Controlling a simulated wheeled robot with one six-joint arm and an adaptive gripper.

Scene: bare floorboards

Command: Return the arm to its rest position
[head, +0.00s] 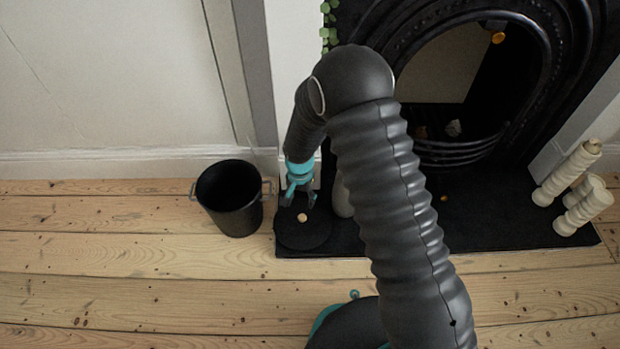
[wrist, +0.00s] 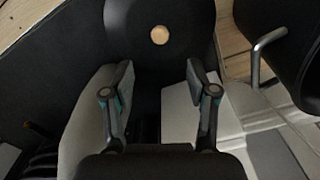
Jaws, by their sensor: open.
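My gripper (head: 298,197) hangs at the end of my raised, bent arm, over the left end of the black hearth. Its two fingers are spread apart with nothing between them, as the wrist view also shows (wrist: 160,90). My arm hides part of the hearth and fireplace.
A black bucket (head: 230,222) with metal handles stands left of the hearth (head: 475,222). A pale rounded object (head: 342,197) stands right of my gripper, partly hidden. Cream candle-like pillars (head: 567,178) stand at the right. The fireplace (head: 470,90) is behind. Floorboards (head: 130,270) at front left are clear.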

